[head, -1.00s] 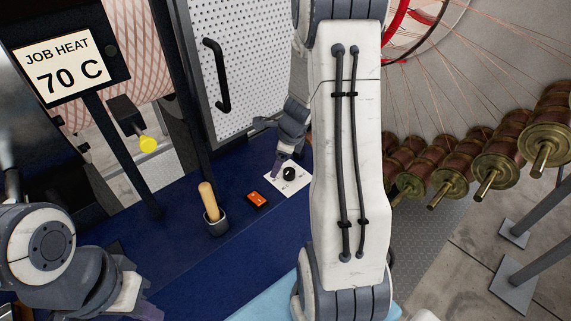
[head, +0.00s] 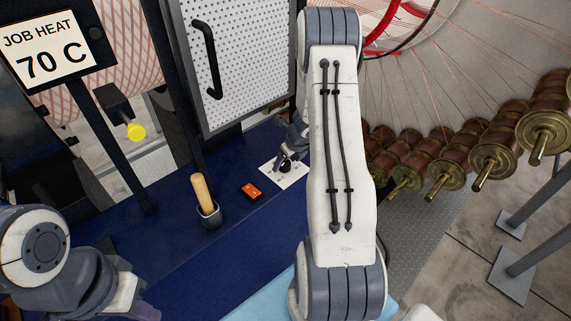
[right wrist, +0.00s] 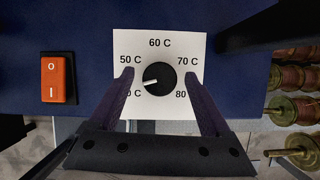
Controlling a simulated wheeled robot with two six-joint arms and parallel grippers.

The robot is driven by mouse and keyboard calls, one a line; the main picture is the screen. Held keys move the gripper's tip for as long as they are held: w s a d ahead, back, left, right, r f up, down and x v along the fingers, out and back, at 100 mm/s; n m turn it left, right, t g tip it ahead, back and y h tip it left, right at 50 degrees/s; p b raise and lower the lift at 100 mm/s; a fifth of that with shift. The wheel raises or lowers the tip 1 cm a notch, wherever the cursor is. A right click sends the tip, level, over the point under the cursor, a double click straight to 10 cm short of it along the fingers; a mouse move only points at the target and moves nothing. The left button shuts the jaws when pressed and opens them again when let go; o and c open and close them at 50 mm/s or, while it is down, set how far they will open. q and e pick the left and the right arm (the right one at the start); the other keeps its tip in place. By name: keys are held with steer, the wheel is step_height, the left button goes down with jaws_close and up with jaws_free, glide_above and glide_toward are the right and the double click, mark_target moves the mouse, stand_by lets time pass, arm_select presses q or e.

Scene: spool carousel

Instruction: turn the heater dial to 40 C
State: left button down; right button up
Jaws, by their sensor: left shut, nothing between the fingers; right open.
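The heater dial (right wrist: 160,77) is a round black knob on a white plate (right wrist: 160,42) marked 50 C, 60 C, 70 C and 80, plus a lower-left label whose first digit is covered. Its white pointer faces left and slightly down, nearer that partly covered label than 50 C. My right gripper (right wrist: 160,80) is open, its fingers on either side of the knob with gaps visible. In the head view the dial (head: 285,166) sits under my right gripper (head: 287,156), which partly covers the plate. My left gripper (head: 143,311) is shut and empty at the lower left.
A sign (head: 50,52) reads JOB HEAT 70 C. An orange rocker switch (right wrist: 58,79) is left of the plate. A wooden-handled tool (head: 203,193) stands in a grey cup (head: 210,215). Copper spools (head: 497,157) are at the right. A perforated door (head: 250,60) stands behind.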

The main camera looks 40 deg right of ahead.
steer(key=shift+f, duration=0.15)
jaws_close()
steer(key=shift+d+r+n+y+p, duration=0.1)
steer(key=shift+r+n+y+p, duration=0.15)
steer(key=shift+n+p, duration=0.5)
steer(key=shift+n+y, duration=0.25)
steer(key=shift+n, duration=0.2)
steer(key=shift+f+n, duration=0.2)
steer(key=shift+n, duration=0.2)
steer(key=shift+w, duration=0.1)
jaws_free()
